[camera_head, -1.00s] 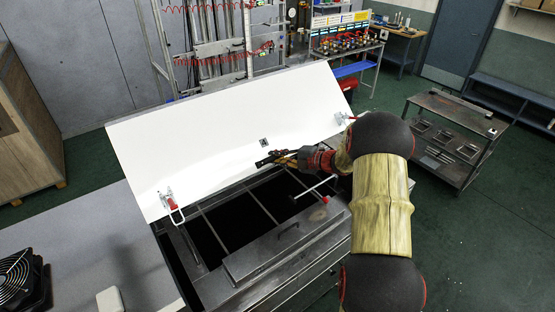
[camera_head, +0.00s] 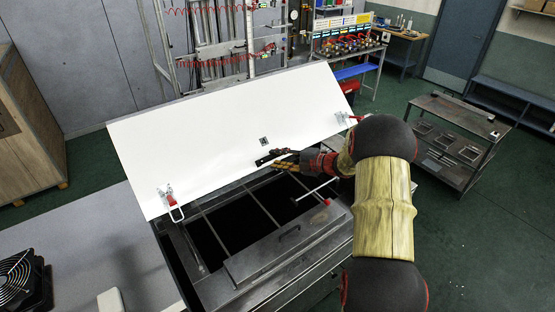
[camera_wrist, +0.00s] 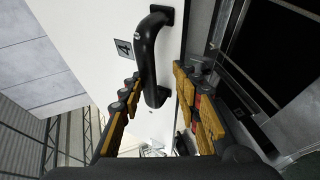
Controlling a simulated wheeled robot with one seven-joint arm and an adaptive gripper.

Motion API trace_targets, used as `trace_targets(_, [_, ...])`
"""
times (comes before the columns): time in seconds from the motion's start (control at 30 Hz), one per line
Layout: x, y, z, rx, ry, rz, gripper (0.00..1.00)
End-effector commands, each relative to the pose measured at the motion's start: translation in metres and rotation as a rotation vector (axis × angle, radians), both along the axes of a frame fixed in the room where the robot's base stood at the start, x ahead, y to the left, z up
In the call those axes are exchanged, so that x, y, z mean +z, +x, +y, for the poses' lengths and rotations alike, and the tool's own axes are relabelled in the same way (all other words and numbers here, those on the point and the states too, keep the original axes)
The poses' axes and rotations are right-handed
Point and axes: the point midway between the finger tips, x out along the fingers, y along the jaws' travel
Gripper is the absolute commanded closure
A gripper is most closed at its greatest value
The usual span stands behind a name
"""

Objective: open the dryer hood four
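The white dryer hood (camera_head: 220,125) stands raised and tilted back over the dark dryer opening (camera_head: 240,220). It fills the middle of the wrist view (camera_wrist: 95,55). A small label with a 4 (camera_wrist: 123,49) is on its face beside a black bar handle (camera_wrist: 154,50). My gripper (camera_head: 275,157) is at the hood's lower edge in the head view. In the wrist view my gripper (camera_wrist: 158,92) is open, with yellow-padded fingers on either side of the handle's lower end. I cannot tell whether the fingers touch it.
Red-handled latches (camera_head: 171,203) sit at the hood's lower corners. The dryer's metal frame (camera_head: 290,245) lies below my gripper. A cart (camera_head: 455,110) stands at the right, a fan (camera_head: 20,280) at the lower left and a wooden cabinet (camera_head: 30,130) at the left. Green floor is free at the right.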

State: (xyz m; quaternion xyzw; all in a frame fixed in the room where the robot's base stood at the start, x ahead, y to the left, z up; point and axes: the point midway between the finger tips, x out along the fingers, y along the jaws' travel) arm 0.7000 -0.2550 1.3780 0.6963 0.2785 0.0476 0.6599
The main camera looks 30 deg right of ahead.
Motion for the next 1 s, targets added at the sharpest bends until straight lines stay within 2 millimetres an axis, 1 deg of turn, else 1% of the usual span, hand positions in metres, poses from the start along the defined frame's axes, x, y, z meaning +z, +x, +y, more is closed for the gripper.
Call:
trace_targets(0.17, [0.006,-0.019,-0.012,-0.005,0.001,0.002,0.70])
trace_targets(0.4, [0.021,-0.060,-0.034,-0.005,0.000,-0.001,0.70])
trace_targets(0.6, [0.031,-0.086,-0.048,-0.003,0.000,0.000,0.70])
trace_targets(0.8, [0.035,-0.098,-0.053,-0.002,-0.001,0.000,0.70])
trace_targets(1.0, [0.035,-0.099,-0.053,-0.001,0.000,0.000,0.70])
